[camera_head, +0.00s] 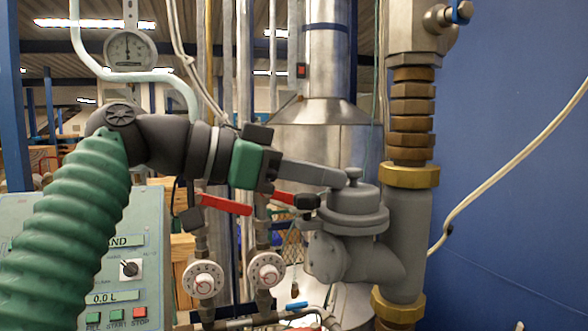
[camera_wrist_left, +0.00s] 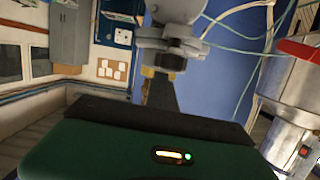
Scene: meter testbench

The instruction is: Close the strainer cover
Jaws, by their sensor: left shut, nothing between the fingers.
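The grey strainer cover (camera_head: 354,198) with a small knob on top sits on the strainer body (camera_head: 372,262), right of centre in the head view. It looks level on the flange; I cannot tell whether a thin gap remains. My left gripper (camera_head: 342,180) comes in from the left with its fingers shut and empty. Its tips are at the cover's upper left, close to the knob; I cannot tell if they touch. In the left wrist view the grey strainer (camera_wrist_left: 172,42) shows at the top, beyond the dark fingers (camera_wrist_left: 160,98). My right gripper is not in view.
A grey vertical pipe with brass fittings (camera_head: 409,176) stands just right of the strainer. Red-handled valves (camera_head: 225,204) and two round dials (camera_head: 204,279) are below my left gripper. A control panel (camera_head: 120,270) is at the lower left. The blue wall (camera_head: 510,130) is at right.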

